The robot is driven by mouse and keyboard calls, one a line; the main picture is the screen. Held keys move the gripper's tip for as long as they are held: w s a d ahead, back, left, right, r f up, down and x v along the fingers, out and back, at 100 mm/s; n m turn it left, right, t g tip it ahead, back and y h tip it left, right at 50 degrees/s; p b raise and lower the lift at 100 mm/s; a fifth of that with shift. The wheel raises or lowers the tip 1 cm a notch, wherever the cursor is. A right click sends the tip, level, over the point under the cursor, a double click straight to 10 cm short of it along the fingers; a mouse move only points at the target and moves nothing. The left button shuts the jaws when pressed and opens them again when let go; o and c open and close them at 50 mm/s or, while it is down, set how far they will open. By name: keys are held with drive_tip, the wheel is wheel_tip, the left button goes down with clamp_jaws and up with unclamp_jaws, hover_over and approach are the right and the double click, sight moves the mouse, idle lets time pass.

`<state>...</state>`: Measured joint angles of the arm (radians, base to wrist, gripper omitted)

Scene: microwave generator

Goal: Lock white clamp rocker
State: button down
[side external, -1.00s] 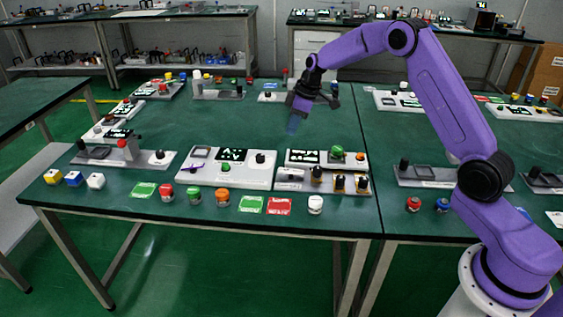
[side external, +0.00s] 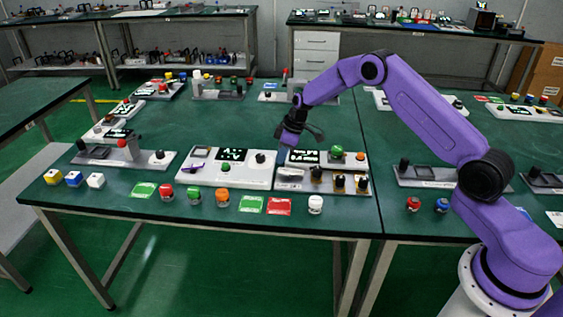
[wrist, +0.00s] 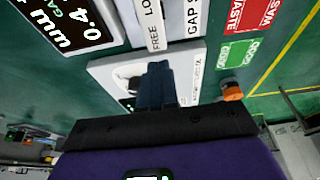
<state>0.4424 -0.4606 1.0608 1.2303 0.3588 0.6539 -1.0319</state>
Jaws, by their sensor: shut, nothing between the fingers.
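My gripper (side external: 287,140) is above the back of the middle instrument panels, with its fingers pointing down. In the wrist view the blue fingers (wrist: 156,85) are together and hold nothing. A white strip (wrist: 152,22) printed "FREE LO…" lies just beyond the fingertips at the top of the wrist view, partly cut off by the frame. It appears to belong to the small pale block (side external: 289,174) at the left of the front right panel. I cannot tell which way the clamp rocker is tilted. The fingers look apart from the strip.
A "GAP 0.4 mm" display (wrist: 66,22) is near the strip. A white panel (wrist: 105,72) with a black knob lies behind the fingers. Black-handled parts (side external: 340,181) stand right of the pale block. Green and red cards (side external: 279,206) and several coloured buttons line the front edge.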

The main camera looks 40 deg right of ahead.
drive_tip(key=shift+f, duration=1.3)
drive_tip(key=shift+w+a+f+g+h, duration=0.15)
drive_tip(key=shift+a+f+g+h, duration=0.05)
drive_tip(key=shift+f+g+h, duration=0.25)
drive_tip(key=shift+r, duration=0.15)
drive_tip(key=shift+r, duration=0.7)
drive_tip(key=shift+r, duration=0.1)
